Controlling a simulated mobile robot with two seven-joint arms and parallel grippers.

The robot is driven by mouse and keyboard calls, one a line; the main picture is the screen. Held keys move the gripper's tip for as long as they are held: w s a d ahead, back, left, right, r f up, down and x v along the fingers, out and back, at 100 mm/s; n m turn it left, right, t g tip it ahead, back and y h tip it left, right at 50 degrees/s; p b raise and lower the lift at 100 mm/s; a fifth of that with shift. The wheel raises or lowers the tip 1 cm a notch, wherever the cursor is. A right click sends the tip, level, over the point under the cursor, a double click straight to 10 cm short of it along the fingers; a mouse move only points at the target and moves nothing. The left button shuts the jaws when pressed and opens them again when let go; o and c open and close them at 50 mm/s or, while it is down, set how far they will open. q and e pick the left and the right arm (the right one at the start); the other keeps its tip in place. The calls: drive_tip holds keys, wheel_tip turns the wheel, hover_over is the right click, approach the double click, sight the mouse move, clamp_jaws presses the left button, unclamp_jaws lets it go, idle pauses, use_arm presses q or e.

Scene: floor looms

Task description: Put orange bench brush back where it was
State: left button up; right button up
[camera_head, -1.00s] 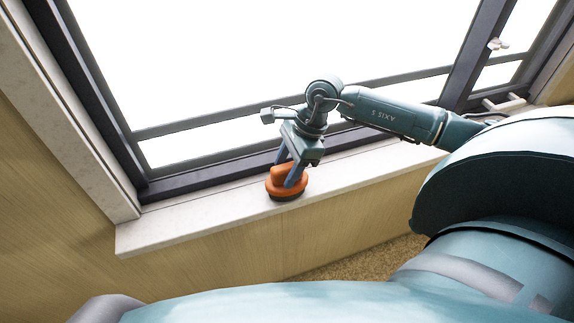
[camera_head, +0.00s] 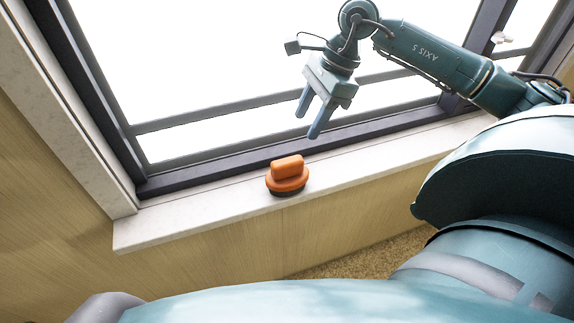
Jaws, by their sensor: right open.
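The orange bench brush (camera_head: 287,178) stands upright on the pale window sill (camera_head: 180,222), its block handle on top and dark bristles below. My right gripper (camera_head: 307,124) is open and empty. It is above the brush and a little to its right, clear of it, with its two blue fingers pointing down. My left gripper is not in view.
A dark-framed window (camera_head: 190,165) rises behind the sill. A wood-panelled wall (camera_head: 215,262) runs below the sill and at the left. The sill is bare on both sides of the brush. A small pale window handle (camera_head: 501,38) is at the upper right.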

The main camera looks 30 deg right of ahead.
drive_tip(key=s+a+m+t+y, duration=0.3)
drive_tip(key=a+m+t+y, duration=0.3)
drive_tip(key=a+m+y, duration=1.25)
wheel_tip(320, 180, down, 11)
drive_tip(key=m+t+h, duration=0.9)
drive_tip(key=m+h, duration=0.7)
drive_tip(key=m, duration=0.5)
drive_tip(key=s+f+m+g+h, duration=0.3)
drive_tip(key=s+f+m+g, duration=0.2)
drive_tip(key=s+f+m, duration=0.3)
wheel_tip(320, 180, down, 3)
drive_tip(key=shift+s+d+r, duration=0.1)
drive_tip(key=shift+s+d, duration=0.1)
drive_tip(key=shift+d, duration=0.1)
